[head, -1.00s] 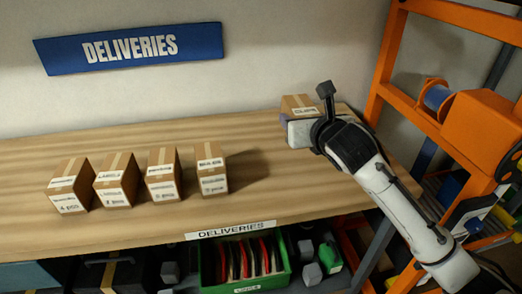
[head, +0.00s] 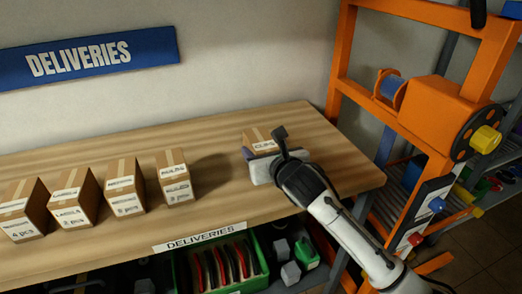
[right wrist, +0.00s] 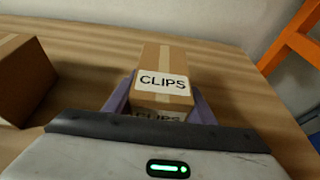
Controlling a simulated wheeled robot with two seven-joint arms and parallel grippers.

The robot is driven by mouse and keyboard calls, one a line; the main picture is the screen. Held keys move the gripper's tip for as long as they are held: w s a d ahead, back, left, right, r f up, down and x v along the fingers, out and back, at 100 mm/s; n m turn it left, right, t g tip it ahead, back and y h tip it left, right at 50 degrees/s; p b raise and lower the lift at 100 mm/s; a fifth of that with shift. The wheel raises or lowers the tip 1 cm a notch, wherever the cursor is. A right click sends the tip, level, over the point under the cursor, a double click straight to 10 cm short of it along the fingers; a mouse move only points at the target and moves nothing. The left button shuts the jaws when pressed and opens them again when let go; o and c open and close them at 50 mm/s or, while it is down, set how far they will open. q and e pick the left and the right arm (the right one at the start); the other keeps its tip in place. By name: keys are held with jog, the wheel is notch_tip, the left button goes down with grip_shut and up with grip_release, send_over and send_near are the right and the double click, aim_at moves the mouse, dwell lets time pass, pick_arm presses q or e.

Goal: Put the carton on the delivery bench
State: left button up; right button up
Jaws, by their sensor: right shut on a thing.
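The carton (head: 259,136) is a small brown box with tape and a white CLIPS label. It is over the right part of the wooden delivery bench (head: 330,165), and I cannot tell whether its base touches the top. My right gripper (head: 262,150) is shut on the carton. In the right wrist view the purple fingers of the right gripper (right wrist: 160,102) grip both sides of the carton (right wrist: 164,60), and the label faces me. The carton's lower part is hidden behind the gripper body. My left gripper is not in view.
Several labelled boxes stand in a row on the bench's left, the nearest a tall box (head: 174,178). A blue DELIVERIES sign (head: 85,58) is on the wall. An orange frame (head: 345,50) with a reel stands right of the bench. Bench surface around the carton is clear.

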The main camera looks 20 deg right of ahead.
jog(key=o, duration=1.4)
jog(key=shift+f, duration=0.1)
jog(key=shift+c, duration=0.2)
jog(key=shift+s+r, duration=0.1)
jog(key=shift+r, duration=0.1)
jog(key=p+v, duration=0.1)
jog(key=v, duration=1)
jog(key=shift+s+r, duration=0.1)
jog(key=shift+s, duration=0.3)
